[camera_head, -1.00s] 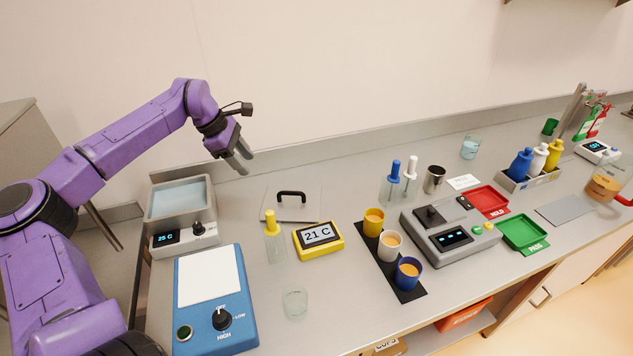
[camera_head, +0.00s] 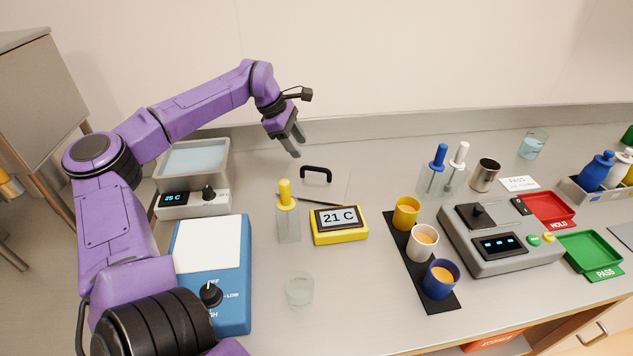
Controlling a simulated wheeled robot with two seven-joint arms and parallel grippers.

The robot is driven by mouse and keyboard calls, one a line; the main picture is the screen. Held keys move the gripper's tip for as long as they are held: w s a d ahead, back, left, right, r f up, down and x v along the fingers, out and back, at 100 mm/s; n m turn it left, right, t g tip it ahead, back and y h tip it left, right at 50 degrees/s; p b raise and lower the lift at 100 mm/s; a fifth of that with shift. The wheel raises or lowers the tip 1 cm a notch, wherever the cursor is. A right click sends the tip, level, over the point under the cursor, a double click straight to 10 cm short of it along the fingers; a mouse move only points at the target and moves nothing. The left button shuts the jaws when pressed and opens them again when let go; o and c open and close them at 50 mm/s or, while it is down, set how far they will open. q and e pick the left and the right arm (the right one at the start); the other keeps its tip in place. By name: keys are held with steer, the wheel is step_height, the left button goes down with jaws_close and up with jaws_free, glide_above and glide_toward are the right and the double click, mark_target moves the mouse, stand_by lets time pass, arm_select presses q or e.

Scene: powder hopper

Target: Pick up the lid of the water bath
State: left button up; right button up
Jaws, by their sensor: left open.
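The water bath (camera_head: 192,207) stands at the left of the bench, a grey box with its top open onto pale blue water (camera_head: 194,160). Its display reads 25 C. The lid is a thin clear plate with a black arched handle (camera_head: 316,170), lying flat on the bench right of the bath. The plate's outline is faint against the steel. My left gripper (camera_head: 298,147) is open and empty, its fingers pointing down, just left of and behind the handle in the picture. It appears above and apart from it. My right gripper is out of view.
A blue-and-white device (camera_head: 207,246) and a clear beaker (camera_head: 299,290) are nearer. Several cups stand on a black mat (camera_head: 398,241). The bench behind the lid is clear.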

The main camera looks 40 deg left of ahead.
mark_target(311, 167)
arm_select(q)
steer(key=p+x, duration=0.1)
steer(key=x, duration=0.3)
steer(key=p+x, duration=0.1)
steer(key=x, duration=0.4)
steer(key=shift+a+f, duration=0.1)
steer(key=shift+a, duration=0.1)
steer(key=shift+w+f, duration=0.15)
jaws_close()
stand_by(0.9)
